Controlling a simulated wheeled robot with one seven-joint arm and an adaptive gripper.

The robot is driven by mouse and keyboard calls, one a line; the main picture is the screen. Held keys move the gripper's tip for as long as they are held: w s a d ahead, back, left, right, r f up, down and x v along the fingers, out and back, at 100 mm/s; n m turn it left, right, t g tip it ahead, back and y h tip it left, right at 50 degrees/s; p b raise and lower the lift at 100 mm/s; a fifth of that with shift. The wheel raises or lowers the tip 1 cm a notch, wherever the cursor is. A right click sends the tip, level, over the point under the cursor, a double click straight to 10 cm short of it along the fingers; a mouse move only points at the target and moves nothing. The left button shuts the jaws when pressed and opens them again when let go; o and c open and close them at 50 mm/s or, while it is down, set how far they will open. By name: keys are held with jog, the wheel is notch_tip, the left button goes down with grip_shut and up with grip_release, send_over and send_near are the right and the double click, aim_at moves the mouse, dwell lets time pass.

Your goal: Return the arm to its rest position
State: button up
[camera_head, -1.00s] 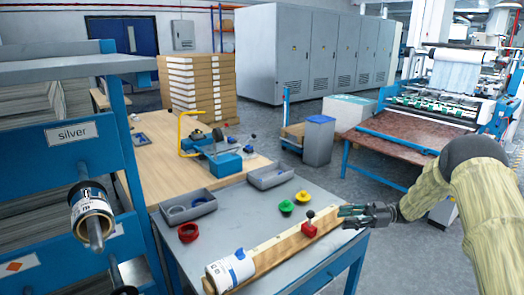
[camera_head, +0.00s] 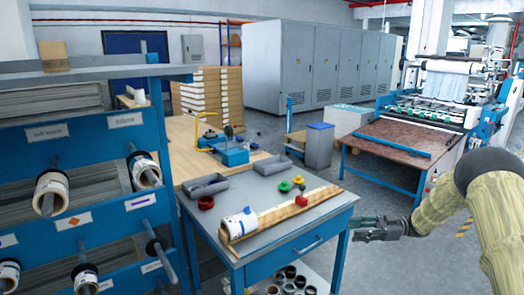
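My gripper (camera_head: 356,229) is in the right half of the head view, at the end of my arm, which reaches in from the right edge. Its dark fingers point left and look spread apart, with nothing between them. It hangs in front of the floor, just right of the grey work table (camera_head: 262,243), apart from the things on it.
A blue rack (camera_head: 80,150) with several rolls on pegs stands at the left. Grey trays (camera_head: 205,186), a red ring (camera_head: 206,202) and a green knob (camera_head: 284,187) are on the table. A grey bin (camera_head: 319,146) and a laminating machine (camera_head: 430,108) stand behind. Floor right of the table is clear.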

jog(key=s+a+f+m+t+h, duration=0.1)
jog(key=a+f+m+t+h, duration=0.2)
jog(key=a+f+m+t, duration=0.95)
jog(key=s+f+m+g+h+p, duration=0.15)
jog(key=s+f+m+h, duration=0.4)
jog(key=s+f, duration=0.75)
jog(key=s+f+m+g+h, duration=0.1)
jog(key=s+f+g+h, duration=0.15)
jog(key=s+f, duration=0.4)
jog(key=s+f+g+h, duration=0.2)
jog(key=s+f+h, duration=0.15)
jog(key=s, duration=0.55)
jog(key=s+d+m+g+h, duration=0.1)
jog(key=s+g, duration=0.2)
jog(key=s, duration=0.8)
jog(key=s+d+r+m+g+h, duration=0.1)
jog(key=s+d+g+h, duration=0.1)
jog(key=s, duration=1)
jog(key=shift+s+r+g, duration=0.25)
jog(key=shift+r+g, duration=0.05)
jog(key=shift+g, duration=0.15)
jog(key=shift+a+h, duration=0.1)
jog(key=shift+h, duration=0.15)
